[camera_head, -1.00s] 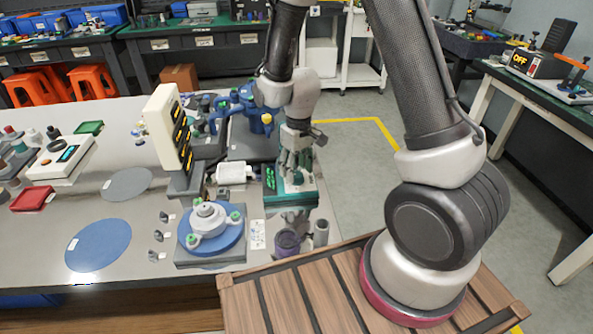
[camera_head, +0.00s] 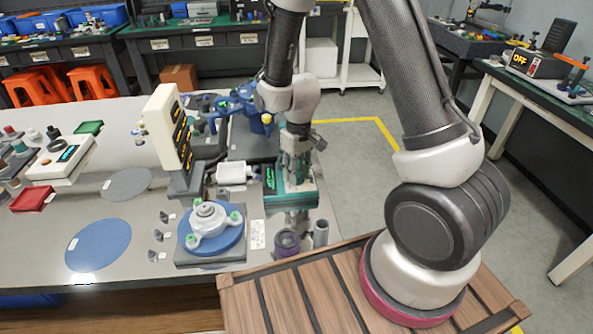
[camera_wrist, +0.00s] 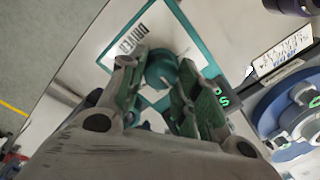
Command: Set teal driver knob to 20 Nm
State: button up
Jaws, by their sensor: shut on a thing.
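The teal driver unit (camera_head: 300,200) stands near the right edge of the bench, with a green lit display (camera_head: 269,180) on its left side. My gripper (camera_head: 295,172) points down over its top. In the wrist view my gripper (camera_wrist: 163,85) has its two fingers on either side of the round teal knob (camera_wrist: 162,68), shut on it. The white plate (camera_wrist: 150,35) with a teal border and a dark printed label lies around the knob. The display digits are too small to read, and the fingers hide part of the knob.
A blue round fixture with a white flange (camera_head: 211,228) stands left of the driver. A purple cup (camera_head: 287,243) and a grey cylinder (camera_head: 320,233) stand just in front of it. A cream display tower (camera_head: 167,127) is at the back left. Floor is clear to the right.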

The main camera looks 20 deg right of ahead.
aim_at(299, 173)
jog(key=shift+m, duration=0.3)
jog(key=m, duration=0.3)
jog(key=shift+m, duration=1.8)
jog(key=o, duration=1)
notch_tip(299, 173, up, 12)
jog(key=shift+d, duration=0.35)
jog(key=shift+s, duration=0.1)
